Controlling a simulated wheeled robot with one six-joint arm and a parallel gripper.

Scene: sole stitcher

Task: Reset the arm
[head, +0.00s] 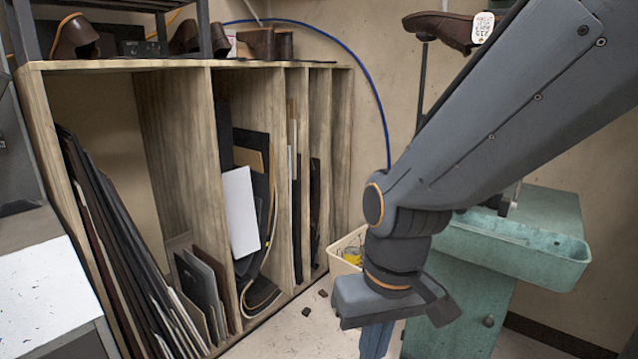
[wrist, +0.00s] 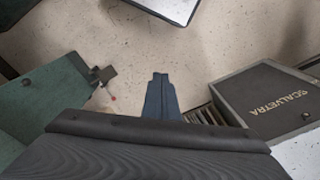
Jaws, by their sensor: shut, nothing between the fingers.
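My arm reaches in from the upper right of the head view and bends down at its wrist. My gripper (head: 376,340) points down at the bottom of the head view, above the floor, between the wooden rack and the green machine. In the wrist view my gripper (wrist: 160,78) shows its two dark fingers together, with nothing between them. The fingers touch no object that I can see.
A wooden rack (head: 205,200) with leather sheets stands at left. A green machine (head: 530,250) with a tray stands at right, a brown shoe (head: 440,27) above it. A cream bin (head: 342,262) is behind my wrist. A dark box marked SCALVETRA (wrist: 270,100) lies right in the wrist view.

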